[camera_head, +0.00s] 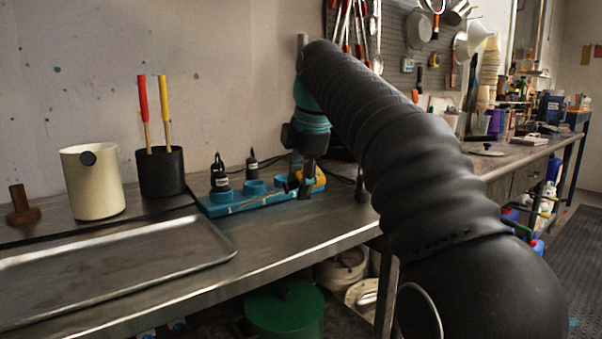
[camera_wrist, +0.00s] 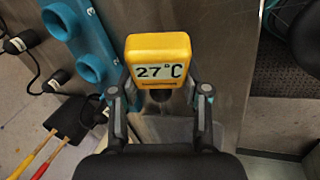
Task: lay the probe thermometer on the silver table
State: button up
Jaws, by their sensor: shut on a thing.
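The probe thermometer (camera_wrist: 160,48) has a yellow head with a display reading 27°C. My gripper (camera_wrist: 160,90) is shut on it, one finger on each side below the display. In the head view a small part of the yellow head (camera_head: 320,179) shows beside my gripper (camera_head: 305,187), at the right end of the blue rack. The probe's lower end is hidden, and I cannot tell whether it touches anything. The silver table (camera_head: 290,232) is a long metal bench under the rack; its bare surface (camera_wrist: 222,45) also shows in the wrist view.
A cream pot (camera_head: 93,182), a black pot (camera_head: 160,172) with red and yellow handled sticks, and a metal tray (camera_head: 110,262) stand left. Bare metal lies in front of the rack.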

jog(key=shift+f+b, duration=1.2)
jog(key=shift+f, duration=1)
jog(key=o, duration=1.2)
jog(key=shift+v, duration=3.7)
